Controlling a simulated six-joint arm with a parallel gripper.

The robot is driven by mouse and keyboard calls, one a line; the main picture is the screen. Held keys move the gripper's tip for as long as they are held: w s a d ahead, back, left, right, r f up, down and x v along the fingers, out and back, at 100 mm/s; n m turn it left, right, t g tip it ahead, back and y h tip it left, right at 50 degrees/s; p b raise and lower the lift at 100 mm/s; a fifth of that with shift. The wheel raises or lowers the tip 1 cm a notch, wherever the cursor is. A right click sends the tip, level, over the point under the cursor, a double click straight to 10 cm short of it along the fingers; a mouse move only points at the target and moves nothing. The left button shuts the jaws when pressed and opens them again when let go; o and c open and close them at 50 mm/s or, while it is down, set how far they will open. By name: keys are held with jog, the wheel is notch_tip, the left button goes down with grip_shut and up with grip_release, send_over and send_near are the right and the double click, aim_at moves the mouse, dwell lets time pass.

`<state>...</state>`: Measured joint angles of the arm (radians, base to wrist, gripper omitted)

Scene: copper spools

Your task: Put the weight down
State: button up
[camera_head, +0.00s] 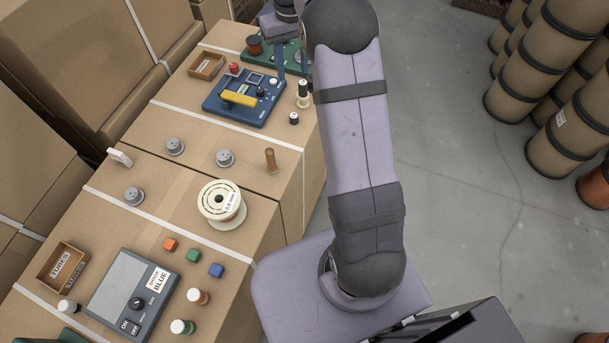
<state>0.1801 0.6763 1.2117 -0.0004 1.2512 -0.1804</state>
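Three grey knobbed weights stand on the cardboard box top: one at the back left (175,147), one to its right (225,159) and one nearer the front left (133,196). My gripper (289,68) is at the far end of the boxes, over the green board (258,53), well beyond these weights. It is small and partly hidden by my arm. I cannot tell whether it holds anything.
A blue device (243,98) with a yellow bar lies before the green board. A wire spool (221,204), coloured cubes (192,255), a grey device (131,294) and a "TUBES" tray (63,267) are nearer. A copper-coloured cylinder (271,160) stands near the right edge. Brown drums (560,130) stand on the floor.

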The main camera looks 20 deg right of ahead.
jog(key=s+a+f, duration=0.1)
jog(key=s+a, duration=0.2)
jog(key=s, duration=0.6)
jog(key=s+a+f, duration=0.2)
jog(key=s+a, duration=0.1)
jog(key=s, duration=0.7)
jog(key=s+a+f, duration=0.2)
jog(key=s+a, duration=0.1)
jog(key=s, duration=0.6)
jog(key=shift+s+f, duration=0.25)
jog(key=shift+a, duration=0.1)
dwell(4.8)
